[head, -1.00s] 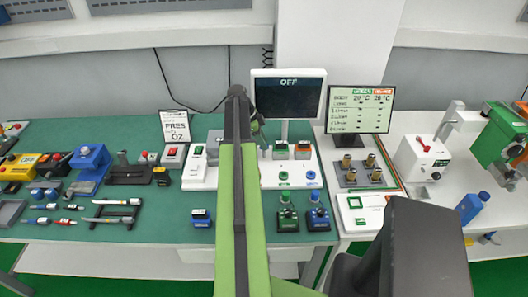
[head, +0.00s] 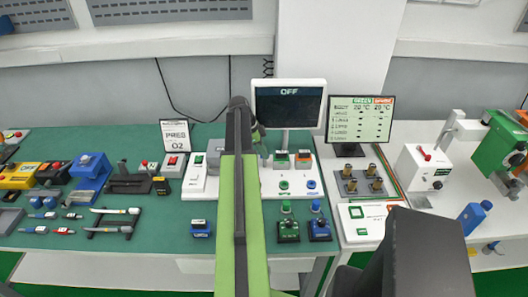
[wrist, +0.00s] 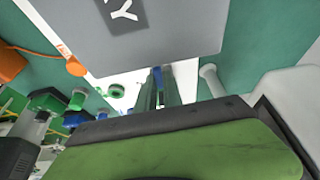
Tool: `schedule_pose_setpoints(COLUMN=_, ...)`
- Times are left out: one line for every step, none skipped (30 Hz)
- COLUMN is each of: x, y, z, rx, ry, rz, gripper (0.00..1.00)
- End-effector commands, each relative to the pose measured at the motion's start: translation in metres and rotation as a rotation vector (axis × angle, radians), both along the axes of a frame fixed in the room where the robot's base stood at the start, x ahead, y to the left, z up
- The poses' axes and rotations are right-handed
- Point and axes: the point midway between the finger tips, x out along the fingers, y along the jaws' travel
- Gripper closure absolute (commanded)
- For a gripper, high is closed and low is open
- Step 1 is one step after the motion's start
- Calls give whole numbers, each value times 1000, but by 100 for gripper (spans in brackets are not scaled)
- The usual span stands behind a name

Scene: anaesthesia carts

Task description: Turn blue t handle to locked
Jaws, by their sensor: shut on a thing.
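A small blue piece, which looks like the blue T handle (wrist: 166,74), shows between the fingers of my gripper (wrist: 160,88) in the wrist view. My green fingers are shut on it. Most of the handle is hidden by the fingers and by a grey box (wrist: 150,35) above them, so its angle and its lock mark cannot be read. In the head view my green arm covers the handle, and only a bit of my gripper (head: 261,147) shows at the right of the arm's far end, over the white panel.
The white panel (head: 275,185) carries switches and green and blue knobs right of my arm. A monitor reading OFF (head: 288,104) stands behind it. Green (head: 287,226) and blue (head: 319,226) bottle-like units stand in front. A tilted sign (head: 175,136) stands left.

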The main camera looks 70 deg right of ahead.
Motion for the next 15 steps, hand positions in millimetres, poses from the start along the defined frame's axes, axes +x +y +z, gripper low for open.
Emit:
schedule_pose_setpoints(x=1, y=-1, z=0, rx=-7, ry=-3, rz=12, gripper=100)
schedule_pose_setpoints(x=1, y=-1, z=0, rx=-6, ry=-3, rz=20, gripper=100)
schedule_pose_setpoints(x=0, y=0, z=0, rx=-6, ry=-2, rz=34, gripper=100)
schedule_pose_setpoints(x=0, y=0, z=0, rx=-7, ry=-2, rz=46, gripper=100)
schedule_pose_setpoints(x=0, y=0, z=0, rx=-6, ry=-2, rz=60, gripper=100)
schedule_pose_setpoints(x=0, y=0, z=0, rx=-7, ry=-2, rz=82, gripper=100)
schedule_pose_setpoints(x=0, y=0, z=0, rx=-7, ry=-2, rz=100, gripper=100)
schedule_pose_setpoints(x=0, y=1, z=0, rx=-7, ry=-2, rz=120, gripper=100)
schedule_pose_setpoints(x=0, y=1, z=0, rx=-6, ry=-2, rz=149, gripper=100)
schedule_pose_setpoints(x=0, y=1, z=0, rx=-7, ry=-2, rz=173, gripper=100)
schedule_pose_setpoints(x=0, y=1, z=0, rx=-7, ry=-2, rz=197, gripper=100)
schedule_pose_setpoints(x=0, y=1, z=0, rx=-7, ry=-1, rz=232, gripper=100)
schedule_pose_setpoints(x=0, y=1, z=0, rx=-8, ry=-1, rz=260, gripper=100)
schedule_pose_setpoints(x=0, y=2, z=0, rx=-7, ry=-1, rz=287, gripper=100)
schedule_pose_setpoints(x=0, y=2, z=0, rx=-6, ry=-1, rz=325, gripper=100)
